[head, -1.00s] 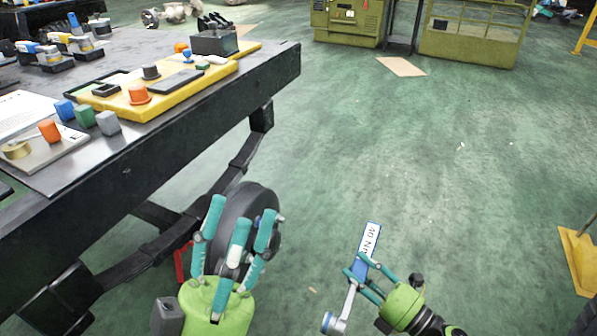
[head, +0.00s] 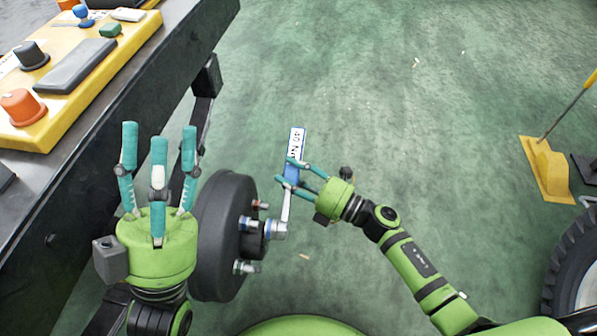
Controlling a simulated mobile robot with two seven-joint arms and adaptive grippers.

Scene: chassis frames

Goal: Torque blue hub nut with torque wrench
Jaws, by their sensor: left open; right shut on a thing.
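My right gripper (head: 283,170) is shut on the torque wrench (head: 296,146), around its blue handle with a white label. The wrench points down the picture, and its silver head (head: 276,230) is beside the protruding centre of the dark wheel hub (head: 212,240). Studs with coloured nuts stick out of the hub's right face: a bluish one (head: 248,223), a red one (head: 261,205) and a greenish one low down (head: 246,267). I cannot tell whether the wrench head is seated on a nut. My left gripper (head: 159,140) is open and empty, left of the hub.
A yellow stand (head: 545,165) and a tyre (head: 575,262) are at the right. The green floor beyond the wrench is clear.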

